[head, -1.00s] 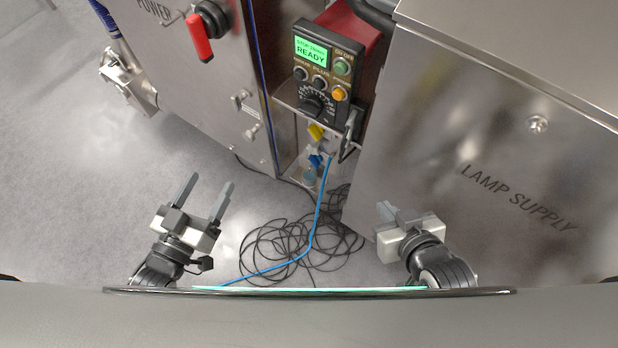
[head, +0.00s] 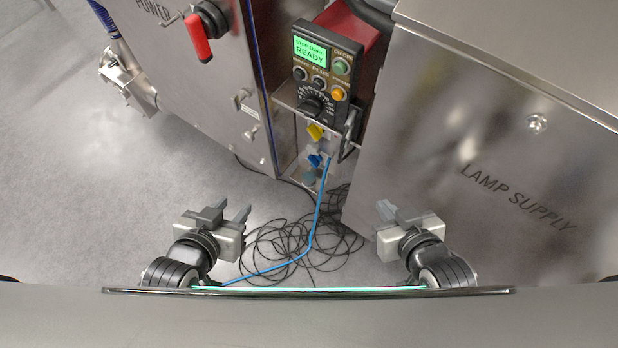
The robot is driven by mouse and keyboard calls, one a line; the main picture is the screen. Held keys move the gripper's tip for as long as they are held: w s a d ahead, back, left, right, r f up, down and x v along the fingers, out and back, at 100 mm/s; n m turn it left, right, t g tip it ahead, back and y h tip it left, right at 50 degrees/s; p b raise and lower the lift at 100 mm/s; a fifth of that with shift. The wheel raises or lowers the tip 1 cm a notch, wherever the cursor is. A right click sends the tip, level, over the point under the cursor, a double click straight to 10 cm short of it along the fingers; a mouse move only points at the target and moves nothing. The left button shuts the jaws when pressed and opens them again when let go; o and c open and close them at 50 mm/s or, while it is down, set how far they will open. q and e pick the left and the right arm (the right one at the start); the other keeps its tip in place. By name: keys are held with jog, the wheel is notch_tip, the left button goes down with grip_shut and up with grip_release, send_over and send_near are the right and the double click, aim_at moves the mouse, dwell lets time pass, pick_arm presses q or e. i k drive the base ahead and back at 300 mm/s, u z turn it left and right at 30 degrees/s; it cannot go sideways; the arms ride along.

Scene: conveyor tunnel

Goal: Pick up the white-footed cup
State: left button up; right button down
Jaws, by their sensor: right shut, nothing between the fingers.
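I see no white-footed cup in the head view. My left gripper (head: 233,207) is at the lower left, above the floor and left of the tangled black cable. Its two fingers stand apart with nothing visible between them, so it is open and empty. My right gripper (head: 386,209) is at the lower right, in front of the lamp supply cabinet. Its fingers are together and hold nothing.
A steel lamp supply cabinet (head: 480,150) fills the right. A steel power cabinet (head: 190,75) with a red handle (head: 199,38) stands at the upper left. Between them is a control box (head: 326,75) reading READY. A blue cable (head: 317,215) crosses black cable coils (head: 275,245). Open floor (head: 80,190) lies left.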

aim_at(309, 178)
jog(key=z, duration=0.7)
jog(key=k, duration=0.2)
jog(key=u, duration=1.95)
jog(key=i, duration=0.15)
jog(key=z, duration=1.45)
jog(key=k, duration=0.6)
jog(key=u, duration=0.05)
